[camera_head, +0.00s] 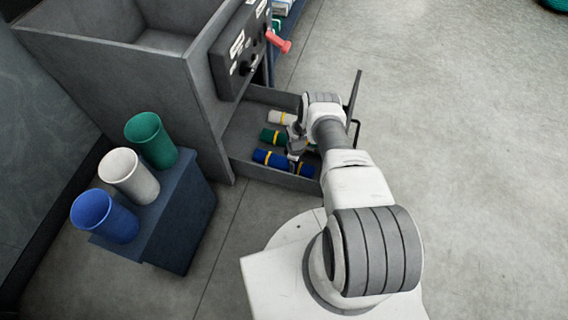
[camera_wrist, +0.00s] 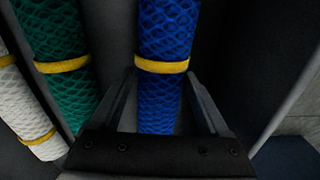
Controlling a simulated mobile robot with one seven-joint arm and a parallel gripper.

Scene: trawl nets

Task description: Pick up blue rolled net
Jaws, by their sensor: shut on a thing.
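The blue rolled net (camera_head: 274,159) lies in the open drawer, nearest its front side in the head view. Its yellow band shows in the wrist view, where the blue net (camera_wrist: 163,105) runs between both fingers. My gripper (camera_wrist: 162,78) is shut on the blue net, one finger along each side of it. In the head view my gripper (camera_head: 296,152) reaches down into the drawer and covers the middle of the roll. I cannot tell whether the roll is clear of the drawer floor.
A green rolled net (camera_head: 272,137) and a white rolled net (camera_head: 281,118) lie beside the blue one in the drawer (camera_head: 240,137). Blue (camera_head: 104,216), white (camera_head: 128,177) and green (camera_head: 151,140) cups stand on a dark blue stand at left.

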